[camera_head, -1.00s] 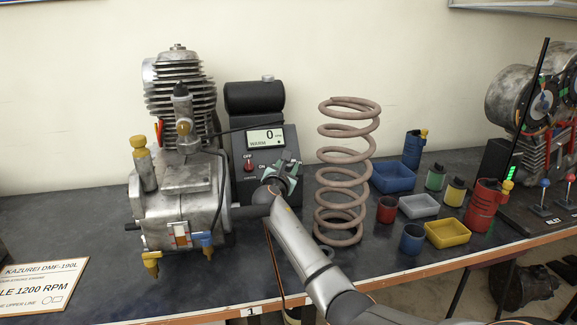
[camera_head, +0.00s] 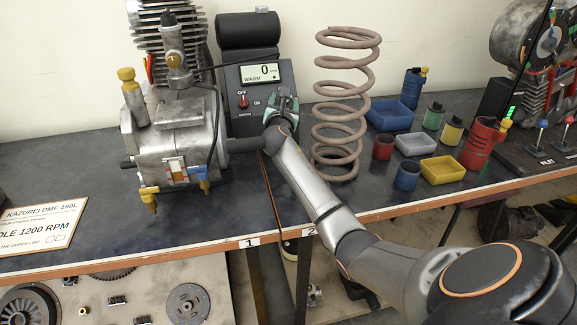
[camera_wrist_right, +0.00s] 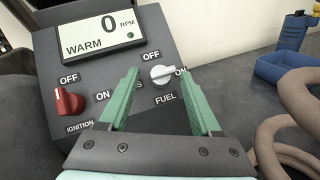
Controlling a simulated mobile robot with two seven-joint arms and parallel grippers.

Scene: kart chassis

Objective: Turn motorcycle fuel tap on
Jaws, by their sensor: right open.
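The dark control box (camera_head: 262,92) carries a display reading 0 RPM and WARM. In the right wrist view, the silver fuel tap knob (camera_wrist_right: 163,75) sits between the OFF, ON and FUEL labels. Its narrow end points right, towards ON. My right gripper (camera_wrist_right: 158,82) is open, its green fingers on either side of the knob in the picture; I cannot tell if they touch it. In the head view the right gripper (camera_head: 283,103) is at the box's lower right and hides the knob. My left gripper is not in view.
A red ignition knob (camera_wrist_right: 68,102) at left points up towards OFF. The engine (camera_head: 175,125) stands left of the box, and a rusty coil spring (camera_head: 342,110) stands close right of my gripper. Small bins, including a yellow one (camera_head: 442,169), lie further right.

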